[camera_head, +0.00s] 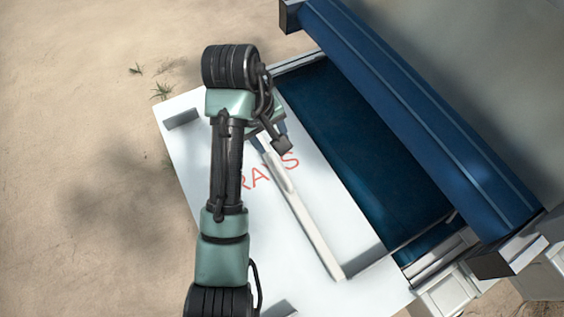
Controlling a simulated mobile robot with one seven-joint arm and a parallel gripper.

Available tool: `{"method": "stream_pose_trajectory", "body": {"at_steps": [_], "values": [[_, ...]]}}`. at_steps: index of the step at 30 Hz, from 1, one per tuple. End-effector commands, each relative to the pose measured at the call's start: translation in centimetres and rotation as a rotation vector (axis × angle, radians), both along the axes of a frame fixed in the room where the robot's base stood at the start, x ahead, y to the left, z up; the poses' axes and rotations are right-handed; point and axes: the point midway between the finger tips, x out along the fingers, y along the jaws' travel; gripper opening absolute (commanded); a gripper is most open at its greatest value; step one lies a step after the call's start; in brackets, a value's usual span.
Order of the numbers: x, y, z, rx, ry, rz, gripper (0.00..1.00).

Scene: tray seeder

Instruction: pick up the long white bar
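The long white bar (308,222) lies at a slant over a white panel with red lettering, from near my gripper down to the panel's lower right. A narrow raised strip shows along its upper part. My gripper (272,142) is at the bar's upper end, with one dark finger on the bar's right side.
The white panel (195,155) carries red letters, partly covered by my arm, and grey blocks near its corners. A dark blue recessed bed (360,150) lies to the right, beside a long blue beam (400,105) and grey housing. Sandy ground is clear at left.

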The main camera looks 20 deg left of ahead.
Motion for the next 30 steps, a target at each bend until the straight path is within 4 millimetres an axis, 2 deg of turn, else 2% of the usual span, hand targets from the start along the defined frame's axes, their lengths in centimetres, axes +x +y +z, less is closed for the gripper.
{"method": "stream_pose_trajectory", "body": {"at_steps": [2, 5, 13, 20, 30], "values": [[-1.1, 0.1, -1.1, -0.025, 0.056, 0.018, 0.52], [-1.4, -0.1, -2.8, -0.035, 0.079, 0.025, 0.52], [-0.6, -0.7, -7.2, -0.034, 0.077, 0.024, 0.52], [-0.2, -0.9, -8.9, -0.032, 0.073, 0.023, 0.52], [0.8, -1.4, -13.2, -0.031, 0.074, 0.023, 0.52]]}}
